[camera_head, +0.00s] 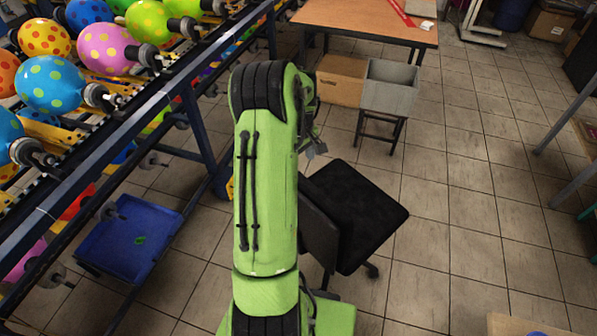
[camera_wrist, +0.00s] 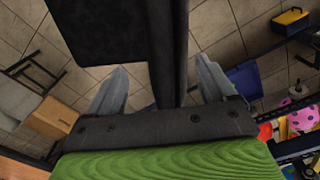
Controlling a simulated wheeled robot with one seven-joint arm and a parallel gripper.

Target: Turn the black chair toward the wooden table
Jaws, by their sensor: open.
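The black chair (camera_head: 352,205) stands on the tiled floor just right of my green arm. Its seat points to the right, and its backrest (camera_head: 320,232) is on the left side, partly hidden by my arm. The wooden table (camera_head: 350,22) is at the back, beyond the chair. In the wrist view, my gripper (camera_wrist: 160,82) is open, with one finger on each side of the chair's dark backrest (camera_wrist: 167,45). I cannot tell whether a finger touches it. The seat (camera_wrist: 95,28) shows left of the backrest.
A grey bin (camera_head: 390,88) on a dark stool and a cardboard box (camera_head: 341,80) stand before the table. A rack of colourful balloons (camera_head: 105,48) runs along the left, with a blue tray (camera_head: 130,238) below. The floor (camera_head: 470,215) right of the chair is clear.

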